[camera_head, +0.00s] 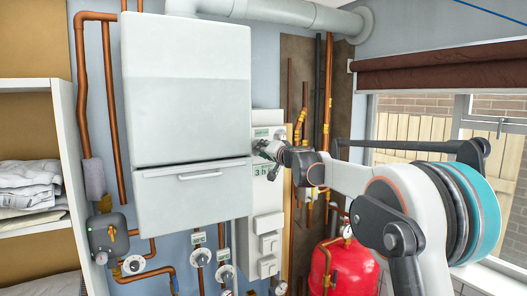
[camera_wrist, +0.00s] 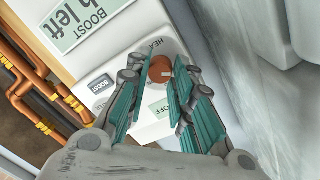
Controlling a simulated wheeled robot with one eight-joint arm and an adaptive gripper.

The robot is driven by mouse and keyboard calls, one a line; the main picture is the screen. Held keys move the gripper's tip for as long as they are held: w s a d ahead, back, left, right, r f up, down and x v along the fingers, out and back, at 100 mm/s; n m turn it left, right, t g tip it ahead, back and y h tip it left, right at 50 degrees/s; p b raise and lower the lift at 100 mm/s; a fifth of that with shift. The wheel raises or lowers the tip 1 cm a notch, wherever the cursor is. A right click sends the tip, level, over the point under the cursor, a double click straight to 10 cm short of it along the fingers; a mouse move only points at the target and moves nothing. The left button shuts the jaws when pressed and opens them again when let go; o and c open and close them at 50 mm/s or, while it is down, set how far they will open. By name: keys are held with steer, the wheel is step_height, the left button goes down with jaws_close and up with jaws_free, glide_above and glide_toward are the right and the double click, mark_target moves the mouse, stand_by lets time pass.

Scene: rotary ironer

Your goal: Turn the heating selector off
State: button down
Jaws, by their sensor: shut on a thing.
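The heating selector (camera_wrist: 160,68) is a small round copper-brown knob on a white control panel in the wrist view. Part of a word beginning "HEA" shows beside it, and a label reading "OFF" (camera_wrist: 158,108) lies on its other side. My gripper (camera_wrist: 161,80) has its teal-padded fingers on either side of the knob, shut on it. The fingers hide part of the knob, so its pointing direction is unclear. In the head view my gripper (camera_head: 266,150) reaches the white panel (camera_head: 266,119) and covers the knob.
A large white cabinet (camera_head: 188,95) stands just left of the panel. Copper pipes (camera_head: 326,105) and a red tank (camera_head: 342,268) are to the right.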

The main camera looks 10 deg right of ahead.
stand_by(0.4)
steer(key=c, duration=1.4)
jaws_free()
steer(key=v, duration=1.2)
steer(key=shift+a, duration=0.1)
steer(key=s+a+f+n+g+b, duration=0.25)
steer(key=s+f+b, duration=0.25)
steer(key=s+f, duration=0.3)
steer(key=s+a+f+n+g+b, duration=0.1)
steer(key=s+a+f+b, duration=0.3)
steer(key=s+f, duration=0.4)
steer(key=s+a+f+n+g+b, duration=0.1)
steer(key=s+a+f+g+b, duration=0.15)
steer(key=s+f+b, duration=0.4)
steer(key=s+d+f+g+h+b, duration=0.1)
steer(key=s+d+f+b, duration=0.1)
steer(key=s+f, duration=0.7)
steer(key=s+d+f+g+h+b, duration=0.1)
steer(key=s+f+b, duration=0.3)
steer(key=s+f, duration=0.4)
steer(key=s+d+f+n+g+h+b, duration=0.1)
steer(key=s+d+f+h+b, duration=0.1)
steer(key=s+f, duration=0.7)
step_height(320, 180, down, 4)
steer(key=shift+s+d+r+g+h+b, duration=0.1)
steer(key=shift+s+d+g+h+b, duration=0.25)
steer(key=shift+h+b, duration=0.35)
